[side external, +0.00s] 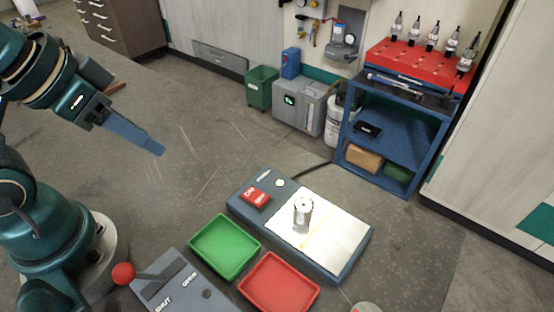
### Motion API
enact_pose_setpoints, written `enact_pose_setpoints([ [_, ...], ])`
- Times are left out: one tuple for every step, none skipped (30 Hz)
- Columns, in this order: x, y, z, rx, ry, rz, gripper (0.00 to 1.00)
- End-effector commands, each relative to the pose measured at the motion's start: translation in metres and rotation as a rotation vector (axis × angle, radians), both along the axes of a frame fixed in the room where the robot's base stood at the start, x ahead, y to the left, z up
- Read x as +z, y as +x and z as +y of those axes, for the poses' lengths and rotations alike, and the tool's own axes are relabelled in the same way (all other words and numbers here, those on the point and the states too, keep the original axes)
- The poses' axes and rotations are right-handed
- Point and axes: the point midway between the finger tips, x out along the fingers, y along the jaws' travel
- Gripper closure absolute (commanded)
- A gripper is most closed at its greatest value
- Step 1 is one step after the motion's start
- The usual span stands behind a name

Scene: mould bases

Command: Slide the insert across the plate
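The insert, a small silvery cylinder (302,209), stands upright on the bright metal plate (332,242). The plate lies on the right part of a blue-grey base unit that also carries a red block and a pale button. My gripper (158,149) is at the upper left, in the air, well apart from the insert and the plate. Its blue fingers point down and to the right. From this side they overlap into one shape, so I cannot see any gap between them or whether they are open.
A green tray (225,246) and a red tray (279,284) lie in front of the base unit. A lever with a red knob (123,273) stands on a box marked "SHUT" and "OPEN". A blue cart (391,141) stands behind. The floor between my gripper and the base unit is clear.

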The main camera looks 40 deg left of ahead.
Motion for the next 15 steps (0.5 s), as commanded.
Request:
enact_pose_setpoints([
  [-0.001,-0.001,0.000,-0.019,0.010,0.006,0.85],
  [-0.001,-0.002,0.000,-0.039,0.020,0.013,0.96],
  [0.001,-0.003,0.000,-0.073,0.038,0.014,1.00],
  [0.006,-0.001,0.000,-0.104,0.054,0.006,1.00],
  [0.013,0.002,0.000,-0.138,0.074,0.001,1.00],
  [0.020,0.006,0.000,-0.190,0.101,0.000,1.00],
  [0.025,0.009,-0.001,-0.231,0.118,0.006,1.00],
  [0.030,0.012,-0.003,-0.274,0.137,0.011,1.00],
  [0.037,0.018,-0.005,-0.332,0.160,0.020,1.00],
  [0.041,0.022,-0.006,-0.377,0.176,0.028,1.00],
  [0.046,0.026,-0.009,-0.424,0.193,0.037,1.00],
  [0.051,0.033,-0.012,-0.486,0.214,0.048,1.00],
  [0.054,0.038,-0.015,-0.536,0.230,0.059,1.00],
  [0.057,0.043,-0.018,-0.585,0.245,0.069,1.00],
  [0.061,0.050,-0.022,-0.651,0.263,0.083,1.00],
])
